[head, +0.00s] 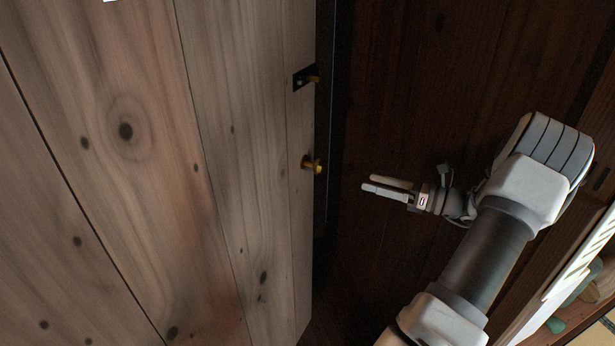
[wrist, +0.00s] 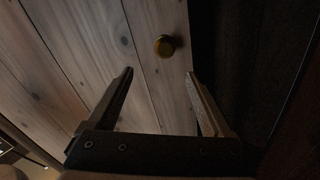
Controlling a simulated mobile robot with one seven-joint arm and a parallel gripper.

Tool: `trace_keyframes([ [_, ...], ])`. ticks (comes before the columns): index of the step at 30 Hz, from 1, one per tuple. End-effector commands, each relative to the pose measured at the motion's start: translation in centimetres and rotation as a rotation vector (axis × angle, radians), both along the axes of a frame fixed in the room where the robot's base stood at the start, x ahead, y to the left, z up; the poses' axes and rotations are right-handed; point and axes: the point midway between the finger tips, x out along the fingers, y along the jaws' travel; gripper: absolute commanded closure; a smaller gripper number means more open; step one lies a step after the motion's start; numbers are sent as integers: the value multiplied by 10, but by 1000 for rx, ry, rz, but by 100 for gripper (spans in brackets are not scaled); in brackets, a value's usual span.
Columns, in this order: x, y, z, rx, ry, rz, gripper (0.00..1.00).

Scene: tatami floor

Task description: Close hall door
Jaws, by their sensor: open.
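The hall door (head: 215,190) is a pale plank door with dark knots, filling the left of the head view. A dark gap shows beyond its right edge, so it looks ajar. A brass knob (head: 312,164) sits near that edge, with a dark latch plate (head: 305,77) above it. My gripper (head: 366,184) is to the right of the knob, apart from it, pointing left. In the wrist view the knob (wrist: 165,45) lies ahead, beyond the open, empty fingers (wrist: 160,82). The door's planks (wrist: 85,50) fill the left and middle there.
A dark wooden wall (head: 420,90) stands behind my gripper on the right. A pale-edged wooden frame or shelf (head: 560,270) is at the lower right, with greenish items (head: 560,322) by it. Open space lies between the door's edge and my gripper.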

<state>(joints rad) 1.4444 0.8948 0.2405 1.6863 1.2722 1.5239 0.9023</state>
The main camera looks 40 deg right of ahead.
Motion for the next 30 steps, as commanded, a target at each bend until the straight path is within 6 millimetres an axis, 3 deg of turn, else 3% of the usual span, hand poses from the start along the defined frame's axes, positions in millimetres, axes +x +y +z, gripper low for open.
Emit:
trace_keyframes([
  [3,-5,-10,-7,20,-11,-28,15],
  [8,8,-4,-7,22,-12,-30,15],
  [24,109,50,-7,19,-11,-26,15],
  [30,136,63,-7,19,-11,-27,15],
])
